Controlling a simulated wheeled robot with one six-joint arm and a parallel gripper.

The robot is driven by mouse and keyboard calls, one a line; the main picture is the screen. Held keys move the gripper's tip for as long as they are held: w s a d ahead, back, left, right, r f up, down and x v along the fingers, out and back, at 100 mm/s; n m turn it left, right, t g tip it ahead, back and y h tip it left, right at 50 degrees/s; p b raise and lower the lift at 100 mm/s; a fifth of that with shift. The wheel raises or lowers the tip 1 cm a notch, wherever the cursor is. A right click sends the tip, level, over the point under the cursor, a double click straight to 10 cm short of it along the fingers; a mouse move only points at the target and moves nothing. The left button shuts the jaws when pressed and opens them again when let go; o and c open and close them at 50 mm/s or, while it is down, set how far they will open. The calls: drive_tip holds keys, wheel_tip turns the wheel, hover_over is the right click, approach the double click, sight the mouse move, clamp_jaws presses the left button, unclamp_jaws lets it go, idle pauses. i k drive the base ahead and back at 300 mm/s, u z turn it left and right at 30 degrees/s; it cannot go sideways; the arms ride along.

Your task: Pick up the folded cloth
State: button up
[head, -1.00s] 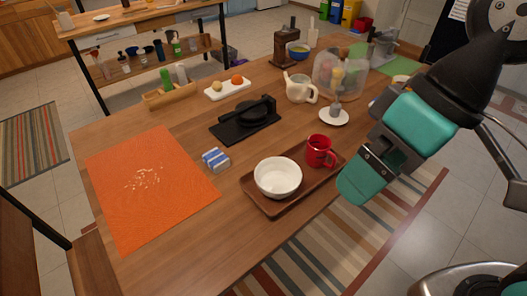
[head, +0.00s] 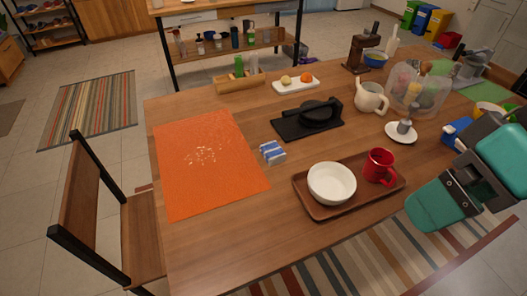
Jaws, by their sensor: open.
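The folded cloth (head: 272,153), small with blue and white stripes, lies on the wooden table just right of the orange mat (head: 185,187). My gripper (head: 432,212), with teal fingers, is at the right, off the table's front edge. It is well apart from the cloth, with the tray between them. It is open, and nothing shows between its fingers. Nothing covers the cloth.
A brown tray (head: 316,212) holds a white bowl (head: 332,184) and a red mug (head: 380,167). A black press (head: 308,120) stands behind the cloth. Crumbs (head: 203,155) lie on the mat. A chair (head: 112,210) stands at the left. Bare table lies in front of the cloth.

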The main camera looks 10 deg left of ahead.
sight(272, 153)
drive_tip(key=u, duration=2.4)
drive_tip(key=k, duration=0.7)
drive_tip(key=z, duration=0.7)
drive_tip(key=i, duration=0.9)
